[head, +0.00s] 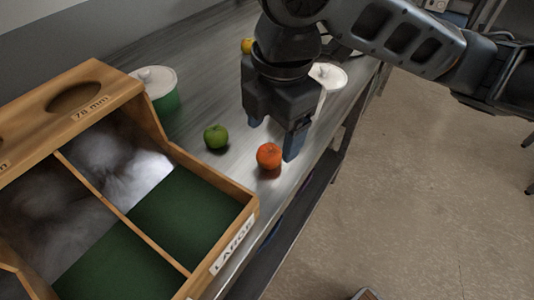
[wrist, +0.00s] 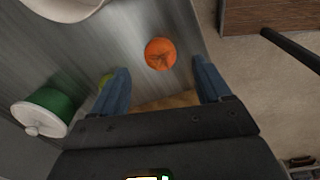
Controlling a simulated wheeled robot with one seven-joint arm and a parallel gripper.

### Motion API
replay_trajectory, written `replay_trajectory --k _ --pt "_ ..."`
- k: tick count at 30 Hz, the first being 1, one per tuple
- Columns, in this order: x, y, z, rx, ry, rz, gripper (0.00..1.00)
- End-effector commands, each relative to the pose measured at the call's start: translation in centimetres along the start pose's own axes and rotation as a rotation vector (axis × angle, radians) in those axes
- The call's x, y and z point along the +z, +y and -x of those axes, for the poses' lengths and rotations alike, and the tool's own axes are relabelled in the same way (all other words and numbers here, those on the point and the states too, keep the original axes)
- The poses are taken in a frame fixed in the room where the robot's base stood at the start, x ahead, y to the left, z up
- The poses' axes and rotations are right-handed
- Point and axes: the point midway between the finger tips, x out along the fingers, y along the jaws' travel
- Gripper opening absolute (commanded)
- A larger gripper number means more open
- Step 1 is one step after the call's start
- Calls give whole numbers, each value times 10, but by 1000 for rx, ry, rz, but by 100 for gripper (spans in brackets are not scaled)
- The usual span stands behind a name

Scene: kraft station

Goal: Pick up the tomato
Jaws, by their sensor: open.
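An orange-red round fruit, which I take as the tomato (head: 269,156), sits on the metal bench near its right edge. In the wrist view the tomato (wrist: 160,54) lies ahead of the gap between my fingertips, toward the top of the picture. My gripper (head: 272,142) is open and empty, pointing down over the bench close to the tomato. In the wrist view its two blue fingers (wrist: 163,76) are spread wide apart. I cannot tell from these views whether a finger touches the tomato.
A green fruit (head: 216,136) sits left of the tomato. A wooden sorting box (head: 150,235) with green-floored compartments stands front left. A green canister with a white lid (head: 157,85) stands behind. A yellow fruit (head: 247,45) and a white-lidded container (head: 328,76) are farther back.

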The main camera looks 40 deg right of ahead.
Motion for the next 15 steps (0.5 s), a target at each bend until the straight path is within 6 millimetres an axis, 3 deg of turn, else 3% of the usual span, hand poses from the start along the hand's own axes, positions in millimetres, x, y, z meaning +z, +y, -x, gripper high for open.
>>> replay_trajectory --k 9,15 --pt "0 0 -42 -1 2 -1 77" --pt "-1 0 -52 1 2 -1 77"
